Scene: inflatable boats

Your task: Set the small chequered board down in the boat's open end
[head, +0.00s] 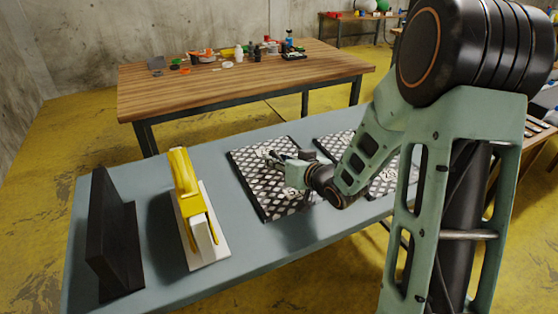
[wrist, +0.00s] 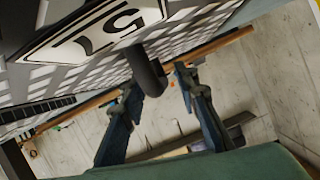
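Two black-and-white chequered boards lie on the grey-blue table, a left one (head: 252,181) and a right one (head: 386,185) partly behind my arm. My gripper (head: 278,159) is low over the left board. A yellow object on a white base (head: 184,175), perhaps the boat, stands left of the boards.
A dark upright panel (head: 108,225) stands at the table's left end. The grey-blue table (head: 250,250) is clear at the front. A wooden table (head: 220,90) behind holds bottles and small items.

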